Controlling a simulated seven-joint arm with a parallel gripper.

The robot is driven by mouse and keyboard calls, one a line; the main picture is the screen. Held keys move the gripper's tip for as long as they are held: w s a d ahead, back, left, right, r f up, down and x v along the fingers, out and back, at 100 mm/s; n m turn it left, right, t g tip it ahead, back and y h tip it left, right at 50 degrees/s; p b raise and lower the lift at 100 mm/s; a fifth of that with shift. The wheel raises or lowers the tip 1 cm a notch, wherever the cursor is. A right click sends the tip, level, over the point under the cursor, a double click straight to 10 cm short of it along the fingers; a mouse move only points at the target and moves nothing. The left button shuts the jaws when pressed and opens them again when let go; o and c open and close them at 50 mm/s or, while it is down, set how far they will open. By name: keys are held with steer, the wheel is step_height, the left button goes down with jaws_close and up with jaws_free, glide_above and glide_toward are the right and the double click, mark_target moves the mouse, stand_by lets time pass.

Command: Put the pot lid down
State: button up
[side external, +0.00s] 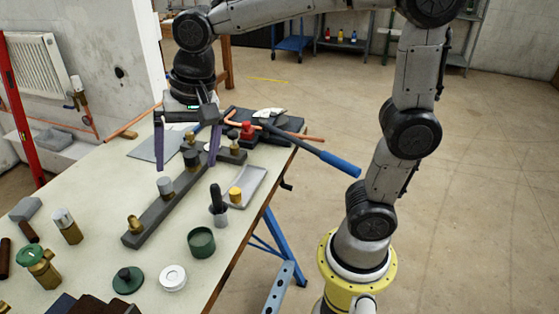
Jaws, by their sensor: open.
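A dark green round lid with a knob (128,281) lies flat on the bench at the front; I take it for the pot lid. A dark green open pot (201,242) stands behind it to the right, apart from it. My gripper (187,165) points down over the far part of a long dark rail, its two fingers spread wide. A dark capped fitting on the rail shows between the fingers; I cannot tell whether they touch it. The lid is well away from my gripper.
The dark rail (150,222) carries several fittings. A white round piece (173,278) lies right of the lid. A grey tray (247,187) and a blue-handled tool (325,157) lie to the right. A brass valve (39,267) stands at left. Some bench surface (100,240) is bare.

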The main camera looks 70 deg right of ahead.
steer(key=s+d+f+n+t, duration=0.1)
steer(key=s+d+n, duration=0.3)
steer(key=s, duration=0.4)
steer(key=s+d+f+n+t, duration=0.1)
steer(key=s+d+f+n, duration=0.1)
steer(key=s+n, duration=0.3)
steer(key=s+d, duration=0.1)
steer(key=s, duration=0.2)
steer(key=shift+d+t+h, duration=0.3)
steer(key=shift+d+t, duration=0.1)
